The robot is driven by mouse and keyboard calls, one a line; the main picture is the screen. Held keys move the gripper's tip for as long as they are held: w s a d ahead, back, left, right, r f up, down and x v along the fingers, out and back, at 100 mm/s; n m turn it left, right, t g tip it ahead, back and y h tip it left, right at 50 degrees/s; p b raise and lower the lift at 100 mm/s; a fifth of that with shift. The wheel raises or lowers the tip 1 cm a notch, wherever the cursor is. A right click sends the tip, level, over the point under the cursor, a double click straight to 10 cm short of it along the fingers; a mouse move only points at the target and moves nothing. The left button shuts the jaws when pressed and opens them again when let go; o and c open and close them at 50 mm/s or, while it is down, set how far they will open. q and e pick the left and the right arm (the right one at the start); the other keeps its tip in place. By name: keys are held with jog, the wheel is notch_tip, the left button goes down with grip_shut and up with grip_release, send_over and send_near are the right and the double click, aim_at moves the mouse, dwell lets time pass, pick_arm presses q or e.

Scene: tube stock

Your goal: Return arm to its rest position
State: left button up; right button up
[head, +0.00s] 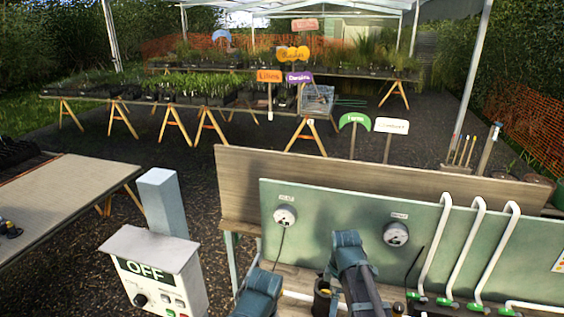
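Two blue-grey arm links, which look like mine, rise from the bottom edge of the head view in front of a workbench (232,240). The left link is low and cut off by the frame. The right link reaches higher, in front of the green panel (330,215). No fingertips of either gripper can be made out, so I cannot see what they hold. A dark cup-like thing (322,298) stands between the two links, partly hidden.
The green panel carries two round gauges (285,216) and (396,234) and several white pipes (434,245) with green fittings. A white control box (150,270) reading OFF stands left. A table (70,195) is farther left. Planted tables (200,100) stand behind across open dark ground.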

pick_arm(q)
notch_tip(320, 180, down, 17)
jog(key=b, duration=1.6)
jog(key=shift+w, duration=0.2)
pick_arm(e)
jog(key=s+a+f+m, duration=0.5)
jog(key=s+f, duration=0.1)
jog(key=f, duration=0.2)
jog(key=s+a+f+m+h, duration=0.1)
jog(key=s+a+f+m, duration=0.3)
jog(key=s+f, duration=0.3)
jog(key=shift+a+f+m, duration=0.35)
jog(key=shift+f+m, duration=0.25)
jog(key=shift+f, duration=0.25)
pick_arm(q)
jog(key=shift+r, duration=0.1)
